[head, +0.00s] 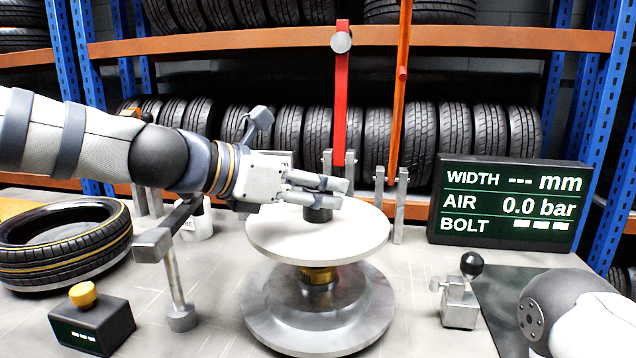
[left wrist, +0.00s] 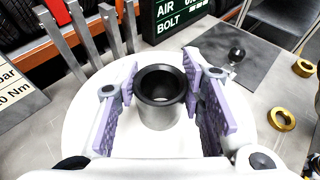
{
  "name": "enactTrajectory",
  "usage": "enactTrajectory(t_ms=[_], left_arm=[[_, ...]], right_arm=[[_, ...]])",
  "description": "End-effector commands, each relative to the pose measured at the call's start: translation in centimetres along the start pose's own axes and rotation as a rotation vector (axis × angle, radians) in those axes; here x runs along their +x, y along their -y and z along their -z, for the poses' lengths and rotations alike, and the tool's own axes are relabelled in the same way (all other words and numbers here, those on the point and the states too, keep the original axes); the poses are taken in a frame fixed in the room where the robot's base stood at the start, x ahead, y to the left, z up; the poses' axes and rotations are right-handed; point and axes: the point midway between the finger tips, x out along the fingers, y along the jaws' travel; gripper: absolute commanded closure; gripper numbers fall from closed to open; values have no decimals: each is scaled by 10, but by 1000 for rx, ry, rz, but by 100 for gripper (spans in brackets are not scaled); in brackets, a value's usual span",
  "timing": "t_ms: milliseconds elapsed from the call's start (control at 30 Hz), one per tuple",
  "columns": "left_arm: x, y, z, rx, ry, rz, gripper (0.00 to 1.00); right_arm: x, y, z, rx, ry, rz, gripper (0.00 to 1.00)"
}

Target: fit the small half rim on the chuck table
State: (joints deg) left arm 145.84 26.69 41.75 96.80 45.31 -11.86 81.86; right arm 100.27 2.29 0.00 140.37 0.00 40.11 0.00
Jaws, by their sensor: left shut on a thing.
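The small half rim is a pale round disc (head: 275,238) with a short grey hollow neck that has a dark lip (left wrist: 160,84). It looks level, above the chuck table (head: 262,315), a grey round stepped base with a gold centre collar (head: 318,275). The collar meets the disc's underside in the picture; whether they touch, I cannot tell. My right gripper is not in view.
A tyre (head: 65,265) lies at left, by a yellow-button box (head: 92,320). A grey post (head: 178,290) stands close left of the chuck table. Right are a black-knobbed block (head: 460,303) and a display (head: 510,204). Gold rings (left wrist: 282,120) lie apart. Red and orange levers stand behind.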

Motion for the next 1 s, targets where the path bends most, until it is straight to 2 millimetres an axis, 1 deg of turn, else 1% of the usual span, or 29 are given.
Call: enactTrajectory(t_ms=[33,1000], left_arm=[[-1,0,-2,1,5,-1,100],[7,0,18,1,5,0,100]], right_arm=[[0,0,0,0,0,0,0],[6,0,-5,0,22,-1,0]])
